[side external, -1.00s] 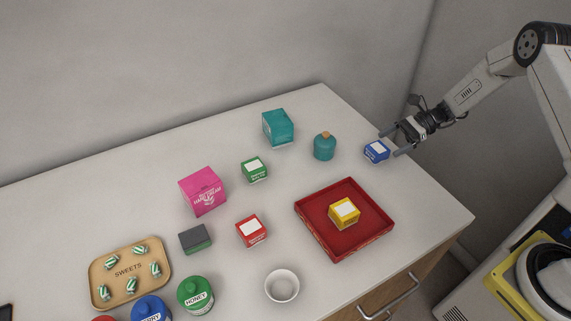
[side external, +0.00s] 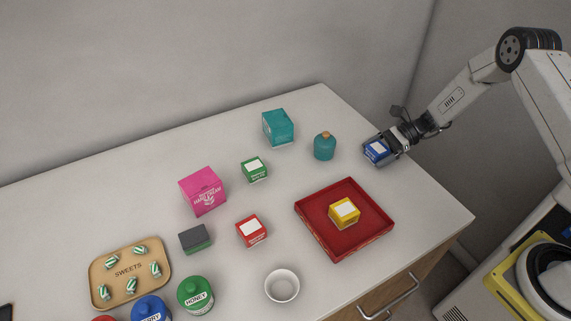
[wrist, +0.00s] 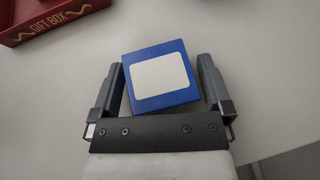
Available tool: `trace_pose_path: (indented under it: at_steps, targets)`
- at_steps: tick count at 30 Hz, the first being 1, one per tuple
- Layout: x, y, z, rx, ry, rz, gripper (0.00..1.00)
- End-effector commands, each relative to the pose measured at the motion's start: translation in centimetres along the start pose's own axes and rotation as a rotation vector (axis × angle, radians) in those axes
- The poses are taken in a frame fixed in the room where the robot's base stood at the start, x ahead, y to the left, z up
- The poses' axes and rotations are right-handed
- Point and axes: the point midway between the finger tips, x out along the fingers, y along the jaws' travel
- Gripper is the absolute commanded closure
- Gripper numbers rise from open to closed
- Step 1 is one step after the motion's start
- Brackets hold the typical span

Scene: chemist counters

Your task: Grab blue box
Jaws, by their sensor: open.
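The blue box (side external: 376,150) with a white label sits on the white counter near its right edge. In the wrist view the blue box (wrist: 160,93) lies between the two fingers, slightly turned relative to them. My gripper (side external: 376,151) is open around the box, with one finger on each side. In the wrist view my gripper (wrist: 163,80) shows a small gap at the right finger; the left finger is very close to the box, and I cannot tell if it touches.
A red tray (side external: 311,227) holding a yellow box (side external: 344,213) is in front of the blue box. A teal bottle (side external: 324,147) stands to its left, with a teal box (side external: 278,128) behind. The counter's right edge is close by.

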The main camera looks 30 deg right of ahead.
Motion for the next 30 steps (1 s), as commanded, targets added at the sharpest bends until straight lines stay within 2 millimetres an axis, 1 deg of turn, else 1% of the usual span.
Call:
trace_pose_path:
  at_steps: [8, 9, 11, 12, 14, 15, 16, 17, 25, 30]
  targets:
    - [-0.05, -0.01, 0.02, 0.0, 0.0, 0.0, 0.0]
    - [-0.05, -0.01, 0.02, 0.0, 0.0, 0.0, 0.13]
    - [-0.05, -0.02, 0.02, 0.0, 0.0, 0.0, 0.32]
    - [-0.05, -0.02, 0.02, 0.0, 0.0, 0.0, 0.44]
    - [-0.05, -0.01, 0.02, 0.0, 0.0, 0.0, 0.64]
    - [-0.05, -0.01, 0.02, 0.0, 0.0, 0.0, 0.76]
    - [-0.05, -0.01, 0.01, 0.0, 0.0, 0.0, 0.86]
    - [-0.06, -0.02, 0.03, -0.001, 0.0, 0.0, 0.88]
    - [-0.08, -0.02, 0.07, -0.001, 0.0, 0.0, 0.88]
    - [-0.32, -0.07, 0.54, -0.002, 0.0, -0.001, 0.88]
